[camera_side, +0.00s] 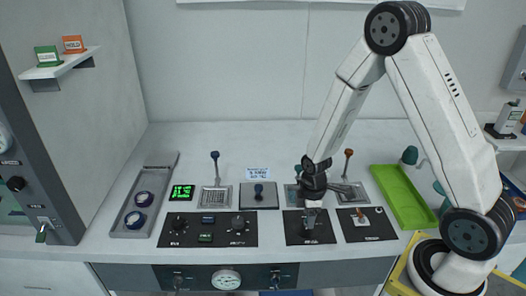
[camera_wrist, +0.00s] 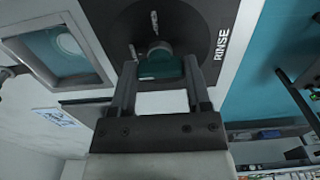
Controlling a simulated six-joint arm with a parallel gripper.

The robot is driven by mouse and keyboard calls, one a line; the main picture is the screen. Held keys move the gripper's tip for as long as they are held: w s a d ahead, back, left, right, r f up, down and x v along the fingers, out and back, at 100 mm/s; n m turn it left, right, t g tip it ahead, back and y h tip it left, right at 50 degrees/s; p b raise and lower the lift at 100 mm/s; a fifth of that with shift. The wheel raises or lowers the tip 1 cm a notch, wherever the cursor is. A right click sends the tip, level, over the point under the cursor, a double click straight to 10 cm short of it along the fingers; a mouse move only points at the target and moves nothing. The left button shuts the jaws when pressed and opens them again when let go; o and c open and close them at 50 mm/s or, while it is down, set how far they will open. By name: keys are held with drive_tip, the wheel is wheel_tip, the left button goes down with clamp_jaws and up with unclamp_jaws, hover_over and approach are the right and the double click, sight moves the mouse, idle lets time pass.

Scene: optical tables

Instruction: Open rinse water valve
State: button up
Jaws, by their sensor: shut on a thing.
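The rinse panel (camera_wrist: 205,20) is a dark plate marked RINSE in the wrist view. Its valve (camera_wrist: 158,66) is a round fitting with a teal part, between the fingers of my gripper (camera_wrist: 160,62). My gripper is shut on the valve, one finger on each side. In the side view my gripper (camera_side: 311,212) points down over the dark panel (camera_side: 322,236) at the front middle of the bench. The valve is mostly hidden behind my gripper there, and I cannot tell how far it is turned.
A second dark panel (camera_side: 374,231) with an orange-and-white switch sits just right. A green tray (camera_side: 404,198) lies beyond it. To the left are a panel with knobs (camera_side: 188,233), a green display (camera_side: 182,192) and a tray with round dishes (camera_side: 150,185). Upright handled fixtures stand behind.

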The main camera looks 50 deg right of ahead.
drive_tip(key=shift+m, duration=0.4)
drive_tip(key=m, duration=0.8)
drive_tip(key=shift+m, duration=0.4)
drive_tip(key=m, duration=0.4)
drive_tip(key=shift+m, duration=2.2)
drive_tip(key=o, duration=1.3)
drive_tip(key=shift+r, duration=0.15)
